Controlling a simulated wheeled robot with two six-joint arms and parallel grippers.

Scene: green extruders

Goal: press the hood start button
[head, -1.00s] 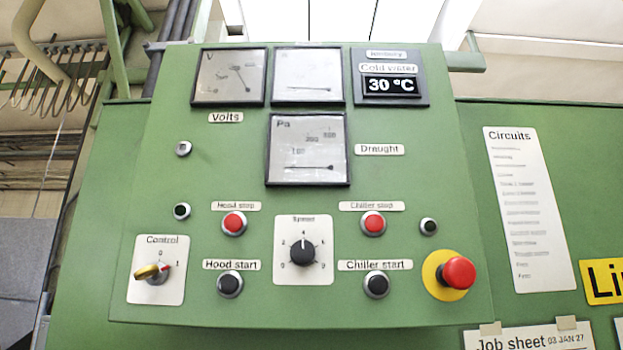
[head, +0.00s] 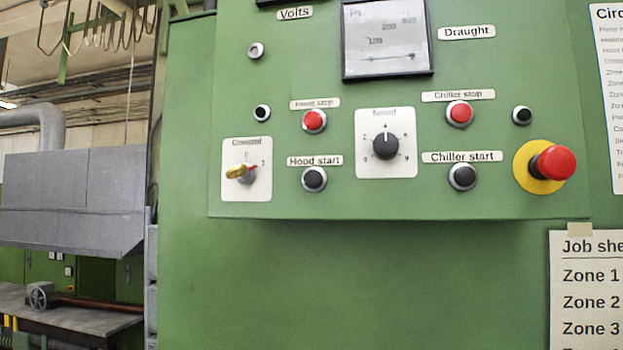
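The hood start button (head: 314,179) is a black round button in a silver ring, under the label "Hood start" (head: 315,161). It sits low on the green control panel (head: 420,203), left of the middle. The red hood stop button (head: 314,121) is directly above it. Neither of my grippers is in the head view.
A speed knob (head: 386,146) is to the right, then the chiller stop (head: 460,113) and chiller start (head: 463,177) buttons. A red mushroom button (head: 556,163) on yellow is at the panel's right. A grey hood (head: 75,200) and bench (head: 60,312) stand at the left.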

